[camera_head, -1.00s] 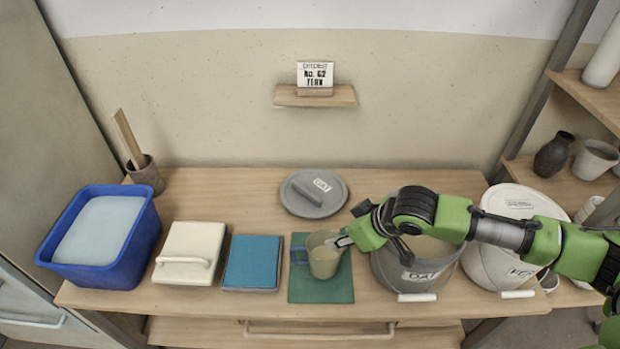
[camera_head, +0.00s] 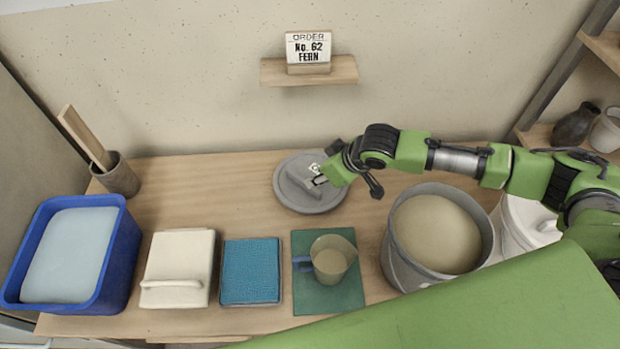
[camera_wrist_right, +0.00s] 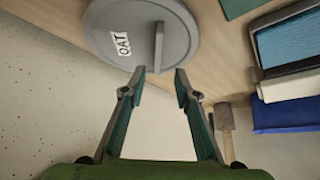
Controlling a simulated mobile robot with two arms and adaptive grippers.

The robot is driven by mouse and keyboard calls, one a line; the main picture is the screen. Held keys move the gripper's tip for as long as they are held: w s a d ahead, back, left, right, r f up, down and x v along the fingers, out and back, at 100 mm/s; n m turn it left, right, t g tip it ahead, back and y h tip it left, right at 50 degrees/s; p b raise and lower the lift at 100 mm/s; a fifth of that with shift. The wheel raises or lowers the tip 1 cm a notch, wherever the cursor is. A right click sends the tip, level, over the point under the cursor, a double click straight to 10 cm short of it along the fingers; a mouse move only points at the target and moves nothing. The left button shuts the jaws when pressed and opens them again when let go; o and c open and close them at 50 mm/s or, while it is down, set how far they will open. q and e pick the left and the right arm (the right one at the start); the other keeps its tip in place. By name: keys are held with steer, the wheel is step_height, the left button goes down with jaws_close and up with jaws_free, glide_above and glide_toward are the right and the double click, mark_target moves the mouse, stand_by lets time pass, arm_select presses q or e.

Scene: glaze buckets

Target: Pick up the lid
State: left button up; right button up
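The round grey lid (camera_head: 300,184) with a bar handle lies flat at the back middle of the table. Its label reads OAT in the right wrist view, where the lid (camera_wrist_right: 140,28) fills the top left. My right gripper (camera_head: 322,179) is over the lid's right part, close to the handle. In the wrist view its fingers (camera_wrist_right: 160,76) are apart, with the handle (camera_wrist_right: 158,48) just beyond the tips and nothing between them. My left gripper is not in view.
An open bucket of beige glaze (camera_head: 437,236) stands right of a cup (camera_head: 331,262) on a green mat (camera_head: 310,303). A white bucket (camera_head: 527,222) is partly hidden by my arm. A blue tub (camera_head: 118,262) stands left.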

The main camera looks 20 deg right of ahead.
steer(key=x, duration=0.8)
steer(key=shift+w+f, duration=0.25)
steer(key=shift+w, duration=0.15)
jaws_close()
